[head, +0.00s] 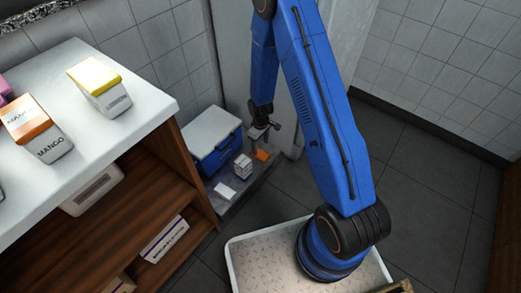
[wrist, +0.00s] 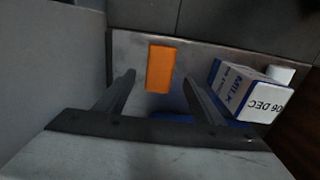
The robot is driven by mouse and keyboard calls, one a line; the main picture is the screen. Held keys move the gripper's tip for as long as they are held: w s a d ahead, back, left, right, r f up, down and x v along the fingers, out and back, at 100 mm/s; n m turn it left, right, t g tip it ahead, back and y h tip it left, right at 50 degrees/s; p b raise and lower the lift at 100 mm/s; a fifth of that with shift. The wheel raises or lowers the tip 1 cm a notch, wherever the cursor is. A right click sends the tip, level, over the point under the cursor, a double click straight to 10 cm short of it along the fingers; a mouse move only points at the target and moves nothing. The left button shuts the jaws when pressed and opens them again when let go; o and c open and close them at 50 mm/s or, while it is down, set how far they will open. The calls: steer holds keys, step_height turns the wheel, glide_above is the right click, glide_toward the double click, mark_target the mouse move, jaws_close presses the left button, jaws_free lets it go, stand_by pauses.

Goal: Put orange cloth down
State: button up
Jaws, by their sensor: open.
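The orange cloth (wrist: 160,69) lies flat on a low grey metal surface, as a small folded rectangle in the wrist view. It also shows as a small orange patch in the head view (head: 262,156). My gripper (wrist: 157,83) is open, with its fingers apart on either side of the cloth in the picture and not touching it. In the head view my gripper (head: 262,133) hangs just above the cloth.
A blue box with a white lid (head: 215,140) stands left of my gripper. A milk carton (wrist: 240,92) stands right of the cloth in the wrist view. A shelf unit (head: 130,210) with boxes is at the left. The floor (head: 430,190) at right is clear.

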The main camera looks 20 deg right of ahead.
step_height(320, 180, up, 6)
stand_by(0.4)
step_height(320, 180, up, 17)
steer(key=m+t, duration=0.1)
steer(key=m, duration=0.1)
glide_above(260, 153)
steer(key=s+d, duration=0.2)
steer(key=s+d+r+m+t, duration=0.1)
steer(key=s+r, duration=0.3)
steer(key=r, duration=0.3)
steer(key=s+d+r, duration=0.1)
steer(key=s+r, duration=0.2)
steer(key=r, duration=0.4)
steer(key=s+d+r+m+t, duration=0.1)
steer(key=s+r+m, duration=0.1)
steer(key=s+r, duration=0.5)
steer(key=s+d+r+m+t, duration=0.1)
steer(key=s+r, duration=0.6)
steer(key=s, duration=1)
steer(key=shift+s+d+r+m+t, duration=0.25)
steer(key=shift+d+r+m+t, duration=0.15)
steer(key=shift+d+m, duration=0.2)
